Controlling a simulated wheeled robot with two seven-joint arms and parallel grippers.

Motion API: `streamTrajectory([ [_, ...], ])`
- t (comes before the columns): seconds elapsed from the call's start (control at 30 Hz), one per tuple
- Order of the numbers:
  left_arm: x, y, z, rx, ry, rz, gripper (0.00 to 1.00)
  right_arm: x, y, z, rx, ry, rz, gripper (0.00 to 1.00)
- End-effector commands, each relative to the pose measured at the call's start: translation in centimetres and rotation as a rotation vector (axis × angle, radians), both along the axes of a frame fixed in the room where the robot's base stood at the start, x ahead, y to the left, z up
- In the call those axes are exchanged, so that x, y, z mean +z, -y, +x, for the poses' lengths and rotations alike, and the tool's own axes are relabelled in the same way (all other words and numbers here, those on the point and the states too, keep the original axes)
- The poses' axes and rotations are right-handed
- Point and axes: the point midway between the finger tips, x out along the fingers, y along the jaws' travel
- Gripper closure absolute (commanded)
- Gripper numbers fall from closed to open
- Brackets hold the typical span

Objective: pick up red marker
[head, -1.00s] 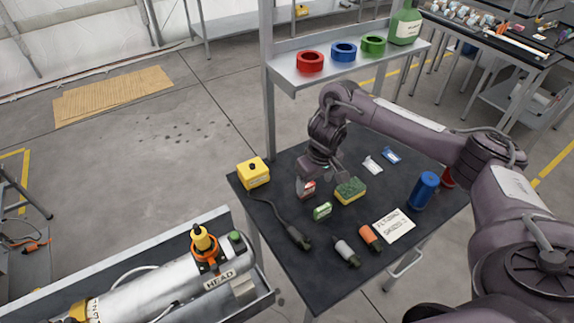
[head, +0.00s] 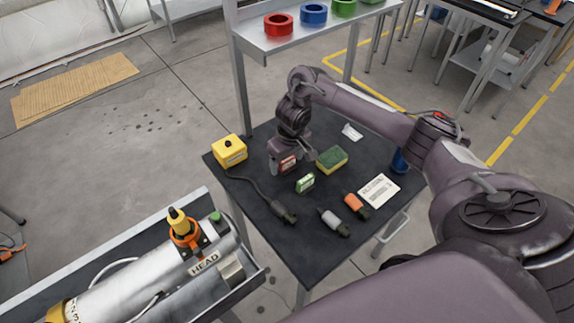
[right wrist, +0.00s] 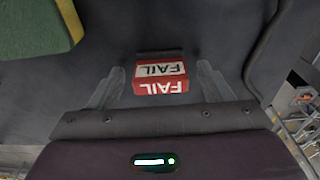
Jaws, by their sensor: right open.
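The red marker (head: 288,164) is a small red block on the black tabletop, near its left side. I cannot tell whether the fingertips reach the tabletop. My left gripper is not in view.
A green-and-yellow sponge (head: 332,160) and a green marker (head: 305,183) lie close by. A yellow box (head: 229,150) stands at the left table corner with a black cable near it. Grey and orange cylinders (head: 356,206) lie toward the front. A shelf (head: 310,33) rises behind.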

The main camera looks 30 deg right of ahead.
Motion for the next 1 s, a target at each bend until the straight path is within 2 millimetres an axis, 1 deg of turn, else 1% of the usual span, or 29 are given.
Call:
streamTrajectory([
  [0.1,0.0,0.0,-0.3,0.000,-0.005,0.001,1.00,0.1,0.0,0.0,0.000,0.000,0.000,0.27],
  [0.13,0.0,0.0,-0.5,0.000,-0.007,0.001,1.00,0.1,0.0,0.0,0.000,0.000,0.000,0.30],
  [0.3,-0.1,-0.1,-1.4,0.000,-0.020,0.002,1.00,0.1,0.0,0.0,0.000,0.000,0.000,0.52],
  [0.4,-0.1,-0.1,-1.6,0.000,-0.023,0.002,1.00,0.1,0.0,0.0,0.001,0.000,0.000,0.65],
  [0.47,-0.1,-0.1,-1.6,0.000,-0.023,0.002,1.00,0.1,0.0,0.0,0.000,0.000,0.000,0.73],
  [0.5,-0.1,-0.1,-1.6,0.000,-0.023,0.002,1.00,0.1,0.0,0.0,0.000,0.000,0.000,0.75],
  [0.67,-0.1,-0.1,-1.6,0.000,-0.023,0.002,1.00,0.1,0.0,0.0,0.001,0.000,0.000,0.75],
  [0.77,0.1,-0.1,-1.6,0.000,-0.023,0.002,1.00,0.7,0.0,0.1,0.001,0.002,0.000,0.75],
  [0.87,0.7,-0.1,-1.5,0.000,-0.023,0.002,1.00,2.2,0.0,0.1,0.003,0.003,-0.001,0.75],
  [1.0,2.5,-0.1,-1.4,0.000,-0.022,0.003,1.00,5.5,0.1,0.2,0.004,0.005,-0.003,0.75],
])
